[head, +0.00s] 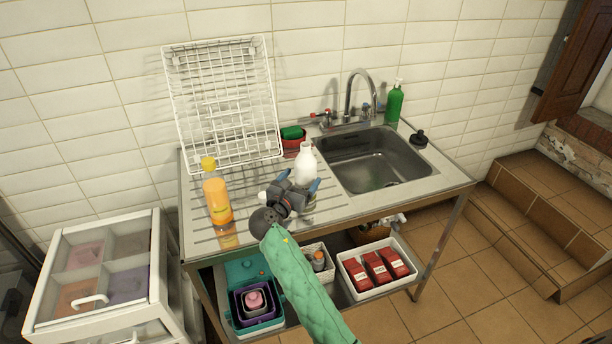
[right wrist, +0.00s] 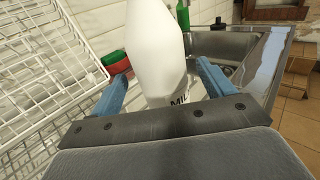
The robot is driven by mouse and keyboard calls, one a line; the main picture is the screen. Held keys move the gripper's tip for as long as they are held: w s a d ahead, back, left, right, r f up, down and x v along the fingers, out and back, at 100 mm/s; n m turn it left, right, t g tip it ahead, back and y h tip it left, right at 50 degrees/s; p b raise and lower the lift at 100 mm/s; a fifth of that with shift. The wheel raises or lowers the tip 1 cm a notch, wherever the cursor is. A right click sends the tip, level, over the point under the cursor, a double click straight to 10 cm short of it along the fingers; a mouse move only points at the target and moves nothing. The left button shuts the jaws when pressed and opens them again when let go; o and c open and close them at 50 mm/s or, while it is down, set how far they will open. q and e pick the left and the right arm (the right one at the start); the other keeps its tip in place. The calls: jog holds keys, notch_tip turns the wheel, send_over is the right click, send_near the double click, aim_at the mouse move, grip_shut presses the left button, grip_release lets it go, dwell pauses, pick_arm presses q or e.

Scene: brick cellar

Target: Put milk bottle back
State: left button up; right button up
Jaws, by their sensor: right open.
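The white milk bottle (head: 306,164) stands upright on the steel counter, left of the sink. In the right wrist view the bottle (right wrist: 156,45) stands between the two blue fingers, with part of its label showing near the bottom. My right gripper (head: 300,186) is open around the bottle's lower part; the right wrist view shows its fingers (right wrist: 165,90) with visible space on each side. The bottle's base is hidden behind the gripper. My left gripper is not in view.
An orange juice bottle (head: 217,198) stands left on the drainboard (head: 250,182). A white wire rack (head: 222,100) leans on the wall. A red bowl (head: 291,146) sits behind the milk bottle. The sink (head: 372,160) is right. Below are a white bin of red packs (head: 349,263) and other containers.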

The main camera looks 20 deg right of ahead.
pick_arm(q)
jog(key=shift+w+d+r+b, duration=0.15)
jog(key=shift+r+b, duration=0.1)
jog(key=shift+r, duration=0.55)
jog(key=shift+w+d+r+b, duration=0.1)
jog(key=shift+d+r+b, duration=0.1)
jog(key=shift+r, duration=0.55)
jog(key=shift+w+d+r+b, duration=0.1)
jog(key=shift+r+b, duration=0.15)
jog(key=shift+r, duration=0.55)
pick_arm(e)
jog(key=v, duration=0.6)
jog(key=shift+a, duration=0.2)
jog(key=shift+s, duration=0.15)
